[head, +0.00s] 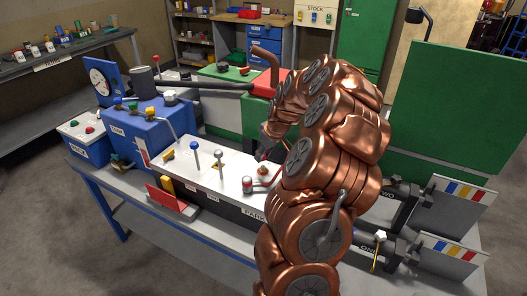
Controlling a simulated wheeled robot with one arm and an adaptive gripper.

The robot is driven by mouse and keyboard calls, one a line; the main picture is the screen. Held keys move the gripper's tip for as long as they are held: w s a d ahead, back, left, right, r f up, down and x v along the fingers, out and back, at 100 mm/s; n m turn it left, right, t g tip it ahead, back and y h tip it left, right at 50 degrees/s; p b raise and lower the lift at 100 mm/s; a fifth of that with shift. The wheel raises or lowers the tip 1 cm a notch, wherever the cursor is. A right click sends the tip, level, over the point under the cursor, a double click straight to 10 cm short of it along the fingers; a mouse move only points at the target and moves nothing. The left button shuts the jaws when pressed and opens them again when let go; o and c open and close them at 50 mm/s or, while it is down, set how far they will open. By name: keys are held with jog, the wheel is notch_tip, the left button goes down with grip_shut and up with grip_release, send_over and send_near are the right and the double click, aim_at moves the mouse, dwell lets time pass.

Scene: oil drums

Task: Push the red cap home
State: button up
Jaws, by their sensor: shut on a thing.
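My copper-coloured arm reaches over the workbench from the right. My gripper (267,148) is small, dark and partly hidden behind the arm; it points down at the white panel (208,178). It is shut on a small red piece (263,169), which looks like the red cap. The cap is at or just above the panel top. I cannot make out its exact seating.
A blue-handled lever (195,154) and a grey-knobbed lever (217,159) stand on the panel. A blue box with valves (140,130) and a gauge (101,82) are at left. A long dark bar (205,86) lies behind. Green panels stand at right.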

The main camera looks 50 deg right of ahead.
aim_at(265, 159)
dwell(0.3)
jog(key=shift+s+f+b, duration=0.2)
jog(key=shift+f+b, duration=0.55)
jog(key=shift+b, duration=0.05)
jog(key=shift+f, duration=0.15)
jog(key=shift+f+b, duration=0.6)
jog(key=shift+b, duration=0.1)
jog(key=shift+f+b, duration=0.9)
jog(key=shift+b, duration=0.4)
dwell(1.1)
jog(key=o, duration=0.8)
jog(key=shift+o, duration=0.2)
jog(key=shift+r, duration=0.15)
